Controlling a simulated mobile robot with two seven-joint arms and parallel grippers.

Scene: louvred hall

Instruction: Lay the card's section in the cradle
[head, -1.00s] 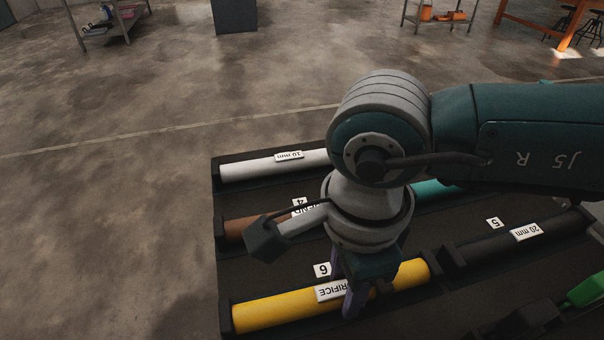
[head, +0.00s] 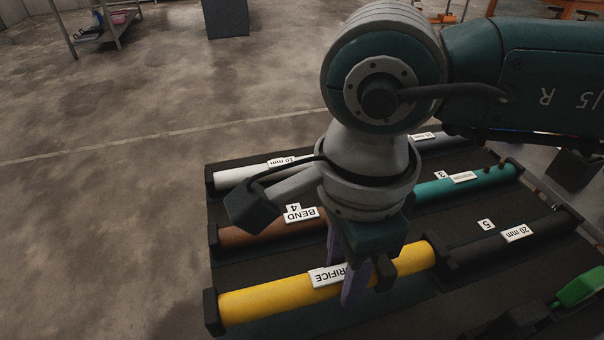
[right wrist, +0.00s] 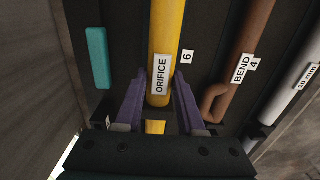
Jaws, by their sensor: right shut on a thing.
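The yellow section (head: 270,297) labelled ORIFICE lies lengthwise along the front left of the dark rack. My right gripper (head: 368,284) comes down from above and is shut on it, just right of its label. The right wrist view shows the yellow section (right wrist: 167,40) between the two purple fingers (right wrist: 160,88). It seems raised slightly over its slot, and it hides the number 6 in the head view. No card and no cradle that I can make out are in view. My left gripper is out of view.
The brown BEND section (head: 250,230), the white 10 mm section (head: 240,175), the teal section (head: 450,187) and the black 20 mm section (head: 490,242) rest in the rack. A green piece (head: 580,287) sits at lower right. Open floor (head: 110,230) lies left.

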